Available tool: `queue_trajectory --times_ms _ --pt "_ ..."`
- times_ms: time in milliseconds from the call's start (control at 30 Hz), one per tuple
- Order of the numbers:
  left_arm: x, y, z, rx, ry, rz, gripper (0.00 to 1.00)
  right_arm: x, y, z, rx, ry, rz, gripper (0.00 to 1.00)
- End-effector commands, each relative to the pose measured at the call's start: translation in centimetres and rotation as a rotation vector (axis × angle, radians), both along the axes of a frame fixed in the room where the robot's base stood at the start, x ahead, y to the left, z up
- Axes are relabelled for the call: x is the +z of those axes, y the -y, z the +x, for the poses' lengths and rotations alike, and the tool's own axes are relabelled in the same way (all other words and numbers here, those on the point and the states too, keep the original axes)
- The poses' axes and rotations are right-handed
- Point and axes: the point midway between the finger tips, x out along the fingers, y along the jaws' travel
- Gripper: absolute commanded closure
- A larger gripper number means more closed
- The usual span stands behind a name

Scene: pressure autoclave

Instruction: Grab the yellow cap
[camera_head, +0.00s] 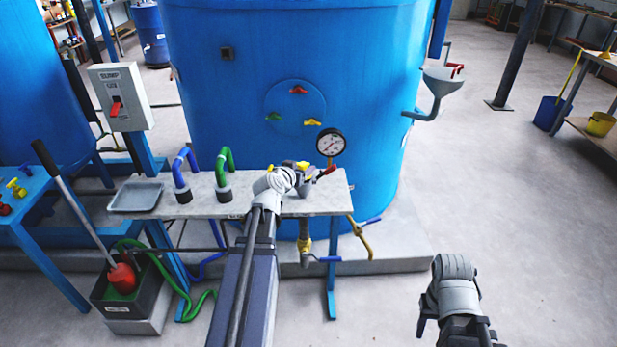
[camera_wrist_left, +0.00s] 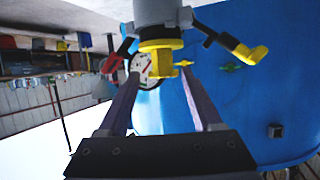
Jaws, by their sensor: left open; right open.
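A yellow cap (camera_wrist_left: 160,46) shows in the left wrist view as a round yellow piece against a grey fitting, just past my left fingertips and in line with the gap between them. In the head view a bit of yellow (camera_head: 303,165) shows at the table's right end, mostly hidden by my left wrist. My left gripper (camera_wrist_left: 160,76) is open, with nothing seen between its fingers. In the head view my left gripper (camera_head: 298,182) reaches over the table. My right gripper (camera_head: 450,298) is open, low at the right over the floor, away from the table.
The narrow table (camera_head: 243,205) holds a grey tray (camera_head: 136,196), a blue hose (camera_head: 181,168) and a green hose (camera_head: 223,168). A pressure gauge (camera_head: 331,142) and a red handle (camera_head: 328,170) stand close to my left gripper. The large blue tank (camera_head: 220,90) rises behind.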

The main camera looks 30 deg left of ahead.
Motion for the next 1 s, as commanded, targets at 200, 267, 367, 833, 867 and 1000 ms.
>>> queue_trajectory --times_ms 200,267,367,833,867,1000 --pt "-0.6 -0.2 1.2 0.0 -0.001 0.0 0.34 -0.6 0.0 0.0 0.0 0.0 0.0 0.5" --pt "-0.7 -0.2 1.4 -0.001 -0.001 -0.001 0.34 -0.7 0.0 0.0 0.0 0.0 0.0 0.5" --pt "-1.1 -0.5 2.1 -0.001 -0.001 -0.001 0.34 -1.1 0.0 0.0 0.0 0.0 0.0 0.5" --pt "-2.7 -1.2 5.8 -0.001 -0.001 -0.001 0.34 -2.7 0.0 0.0 0.0 0.0 0.0 0.5" --pt "-2.7 -1.2 5.8 -0.001 -0.001 -0.001 0.34 -2.7 0.0 0.0 0.0 0.0 0.0 0.5" --pt "-2.7 -1.2 5.7 -0.001 -0.001 -0.001 0.45 -2.7 0.0 0.0 0.0 0.0 0.0 0.5"
